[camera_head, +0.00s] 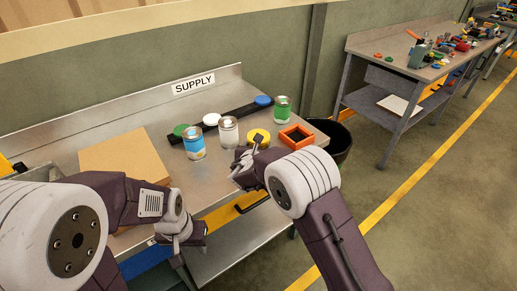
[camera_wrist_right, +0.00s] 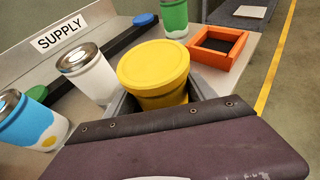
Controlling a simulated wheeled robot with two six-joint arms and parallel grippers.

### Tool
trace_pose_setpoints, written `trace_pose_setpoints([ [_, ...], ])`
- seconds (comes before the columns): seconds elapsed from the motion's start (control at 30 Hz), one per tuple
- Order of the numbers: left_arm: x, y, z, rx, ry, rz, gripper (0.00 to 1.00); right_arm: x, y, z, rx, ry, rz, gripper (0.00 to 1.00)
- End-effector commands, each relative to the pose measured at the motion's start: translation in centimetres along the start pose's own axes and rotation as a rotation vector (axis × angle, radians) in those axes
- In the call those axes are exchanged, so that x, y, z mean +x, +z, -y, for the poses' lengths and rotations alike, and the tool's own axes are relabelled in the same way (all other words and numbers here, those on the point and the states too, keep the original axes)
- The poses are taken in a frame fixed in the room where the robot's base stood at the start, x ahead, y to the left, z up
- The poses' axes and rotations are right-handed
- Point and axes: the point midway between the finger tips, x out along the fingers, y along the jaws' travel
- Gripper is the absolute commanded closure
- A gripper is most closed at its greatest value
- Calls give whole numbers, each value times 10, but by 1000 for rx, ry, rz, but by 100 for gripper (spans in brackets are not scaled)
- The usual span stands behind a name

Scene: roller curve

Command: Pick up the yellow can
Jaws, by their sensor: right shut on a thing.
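The yellow can (camera_head: 250,135) stands near the front right of the supply table, partly covered by my right gripper in the head view. In the right wrist view the yellow can (camera_wrist_right: 155,68) is upright between the grey jaws, its lid towards the camera and its lower part hidden. My right gripper (camera_head: 254,148) is shut on it. I cannot tell whether the can is clear of the table. My left gripper (camera_head: 188,240) hangs low at the table's front edge, away from the can; its jaw opening is unclear.
A blue-and-white can (camera_head: 194,146), a white can (camera_head: 228,132) and a green can (camera_head: 282,109) stand close by. An orange square frame (camera_head: 296,137) lies to the right. A brown board (camera_head: 125,158) lies left. A dark bin (camera_head: 336,138) stands past the table's right end.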

Motion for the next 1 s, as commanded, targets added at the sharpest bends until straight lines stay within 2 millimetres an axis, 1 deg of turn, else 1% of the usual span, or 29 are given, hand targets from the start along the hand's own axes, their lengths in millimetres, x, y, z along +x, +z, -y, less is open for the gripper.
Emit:
trace_pose_setpoints([
  [0.13, 0, 0, 0, 0, 0, 0, 64, 0, 1, 0, 1, 0, -1, 82],
  [0.23, -1, 0, 0, 0, 0, 0, 64, -3, 8, 0, 2, 0, 1, 82],
  [0.37, -4, 0, 0, 0, 0, 0, 64, -12, 29, 0, 4, 1, 4, 82],
  [0.43, -5, 0, 0, 0, 0, 0, 64, -17, 43, 0, 4, 2, 3, 82],
  [0.47, -1, 0, 0, 0, 0, 0, 64, -21, 41, 6, 4, 0, 2, 82],
  [0.53, 4, 0, 0, 0, 0, 0, 64, -32, 45, 20, 2, -1, 2, 82],
  [0.7, 10, 1, 0, 0, 0, 0, 64, -63, 60, 57, 3, -1, 3, 82],
  [0.8, 12, 1, 0, 0, 0, 0, 64, -79, 69, 76, 4, -1, 3, 82],
  [0.9, 12, 1, 0, 0, 0, 0, 64, -90, 74, 89, 2, -1, 2, 82],
  [1.0, 12, 1, 0, 0, 0, 0, 64, -97, 77, 96, 1, 0, 0, 82],
])
